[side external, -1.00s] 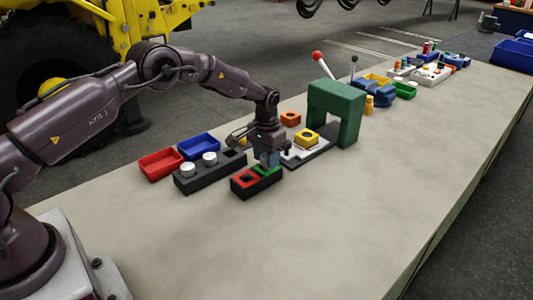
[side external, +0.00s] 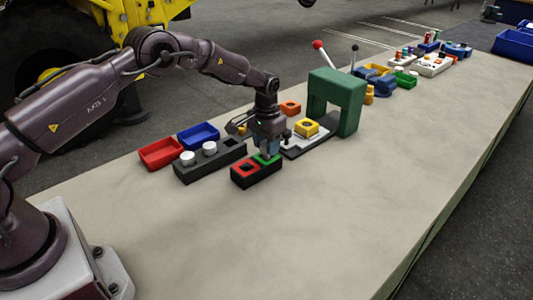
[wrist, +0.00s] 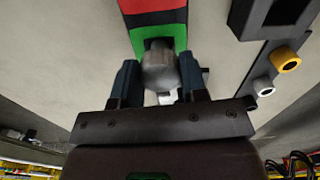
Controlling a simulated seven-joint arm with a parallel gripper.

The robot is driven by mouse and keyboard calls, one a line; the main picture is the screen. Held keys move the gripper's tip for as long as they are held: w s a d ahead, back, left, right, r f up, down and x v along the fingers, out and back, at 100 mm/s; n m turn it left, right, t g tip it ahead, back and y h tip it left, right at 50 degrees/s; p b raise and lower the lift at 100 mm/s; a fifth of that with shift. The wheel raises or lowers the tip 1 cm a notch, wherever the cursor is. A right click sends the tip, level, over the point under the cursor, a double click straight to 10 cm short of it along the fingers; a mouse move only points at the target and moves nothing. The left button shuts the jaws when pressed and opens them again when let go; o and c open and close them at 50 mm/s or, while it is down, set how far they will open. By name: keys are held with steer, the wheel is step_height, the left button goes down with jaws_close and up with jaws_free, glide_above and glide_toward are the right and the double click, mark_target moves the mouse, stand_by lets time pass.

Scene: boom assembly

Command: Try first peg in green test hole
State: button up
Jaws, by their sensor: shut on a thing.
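A dark test block (side external: 262,178) lies on the bench with a red-rimmed hole (side external: 245,169) and a green-rimmed hole (side external: 271,159). My gripper (side external: 268,154) is over the green end, pointing down. In the wrist view my gripper (wrist: 160,85) is shut on a grey metal peg (wrist: 159,68), held between its blue-grey fingers. The peg overlaps the green-rimmed hole (wrist: 180,36) in that view; I cannot tell how deep its tip is. A dark rack (side external: 209,162) behind the block holds two white-topped pegs (side external: 209,148) and has one empty hole.
A red bin (side external: 160,153) and a blue bin (side external: 198,134) stand behind the rack. A green press frame (side external: 340,95) with a yellow block (side external: 306,128) by it stands to the right. The bench front is clear.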

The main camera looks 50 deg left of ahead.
steer(key=shift+r, duration=2.35)
